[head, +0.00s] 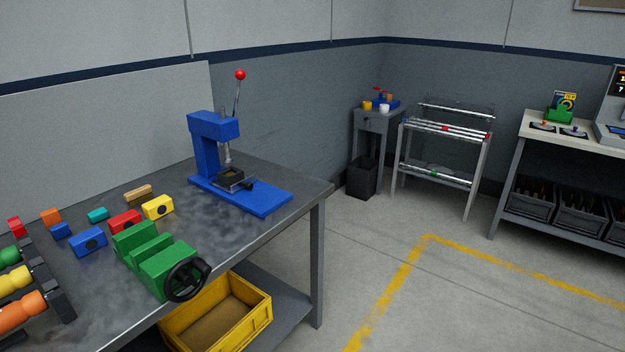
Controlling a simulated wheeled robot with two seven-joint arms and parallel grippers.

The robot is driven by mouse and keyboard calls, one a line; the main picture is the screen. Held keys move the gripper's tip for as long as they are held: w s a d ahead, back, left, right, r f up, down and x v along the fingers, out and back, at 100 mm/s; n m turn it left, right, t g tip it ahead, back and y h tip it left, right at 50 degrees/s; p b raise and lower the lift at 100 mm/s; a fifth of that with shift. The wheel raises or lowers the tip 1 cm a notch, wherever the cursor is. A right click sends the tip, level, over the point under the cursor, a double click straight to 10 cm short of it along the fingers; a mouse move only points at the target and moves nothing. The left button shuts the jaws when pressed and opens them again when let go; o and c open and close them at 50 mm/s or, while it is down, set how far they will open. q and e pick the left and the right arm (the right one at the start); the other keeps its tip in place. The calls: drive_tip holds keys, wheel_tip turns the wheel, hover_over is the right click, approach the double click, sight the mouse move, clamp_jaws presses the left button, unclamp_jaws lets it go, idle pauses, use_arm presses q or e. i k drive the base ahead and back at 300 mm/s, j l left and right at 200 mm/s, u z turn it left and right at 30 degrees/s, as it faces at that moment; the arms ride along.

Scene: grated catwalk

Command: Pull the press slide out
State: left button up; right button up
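A blue arbor press (207,150) stands on the grey workbench (262,172), toward its far right end. Its lever rises upright with a red ball (240,75) on top. Under the ram, on the blue base plate, sits the press slide (231,176), a small dark and metallic block with a brownish top. A dark knob (248,184) shows at its front right side. I cannot tell how far the slide is in or out. Neither of my grippers is in view.
A green vise (165,268) with a black handwheel stands at the bench's front edge, with several coloured blocks behind it. A yellow bin (262,300) sits on the lower shelf. Open floor with yellow lines (400,275) lies right of the bench.

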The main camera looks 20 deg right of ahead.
sight(235, 179)
drive_tip(key=z, duration=0.2)
drive_tip(key=i+u, duration=0.15)
drive_tip(key=i, duration=1)
